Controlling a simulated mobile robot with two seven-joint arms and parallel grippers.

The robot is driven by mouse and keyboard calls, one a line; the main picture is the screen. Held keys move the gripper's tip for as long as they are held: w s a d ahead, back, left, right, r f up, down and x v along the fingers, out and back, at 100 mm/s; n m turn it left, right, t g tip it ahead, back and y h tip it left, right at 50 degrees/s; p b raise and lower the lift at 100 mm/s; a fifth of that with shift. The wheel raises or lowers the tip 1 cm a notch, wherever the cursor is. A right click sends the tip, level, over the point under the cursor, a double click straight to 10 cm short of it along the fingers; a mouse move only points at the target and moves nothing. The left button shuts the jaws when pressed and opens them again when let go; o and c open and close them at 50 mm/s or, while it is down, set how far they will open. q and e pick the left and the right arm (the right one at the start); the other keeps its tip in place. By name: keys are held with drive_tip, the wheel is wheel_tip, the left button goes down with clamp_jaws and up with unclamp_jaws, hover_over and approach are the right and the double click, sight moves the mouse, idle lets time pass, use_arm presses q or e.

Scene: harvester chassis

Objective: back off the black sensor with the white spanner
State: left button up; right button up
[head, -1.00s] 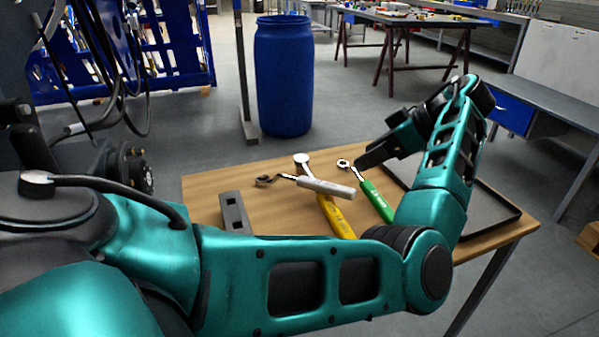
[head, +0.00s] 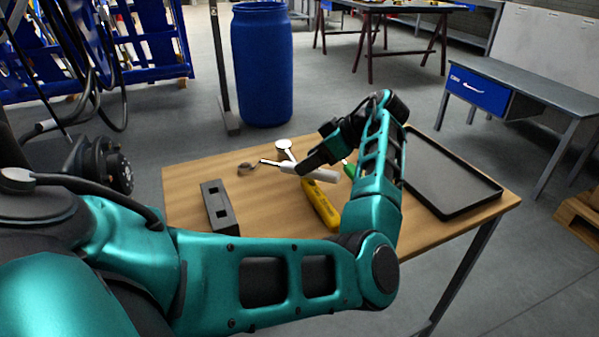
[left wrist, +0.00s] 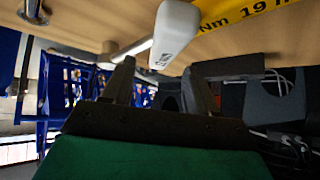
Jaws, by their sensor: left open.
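The white spanner (head: 312,178) lies on the wooden table across the yellow-handled tool (head: 322,208), its metal open end pointing left. Its white handle also shows in the left wrist view (left wrist: 174,36), just beyond the fingertips. My left gripper (head: 306,164) is over the table at the white handle, its fingers pointing left; it partly hides the tools. In the left wrist view its two fingers (left wrist: 160,85) are apart with nothing clearly between them. I cannot pick out the black sensor for certain. My right gripper is not in view.
A green-handled tool (head: 348,169) is mostly hidden behind my wrist. A dark block with holes (head: 219,208) stands left on the table; a black tray (head: 450,205) is at the right. A black round machine part (head: 106,166) is at the left. A blue barrel (head: 262,65) stands behind.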

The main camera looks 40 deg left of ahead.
use_arm(q)
drive_tip(key=shift+x, duration=0.95)
drive_tip(key=shift+d, duration=0.1)
clamp_jaws()
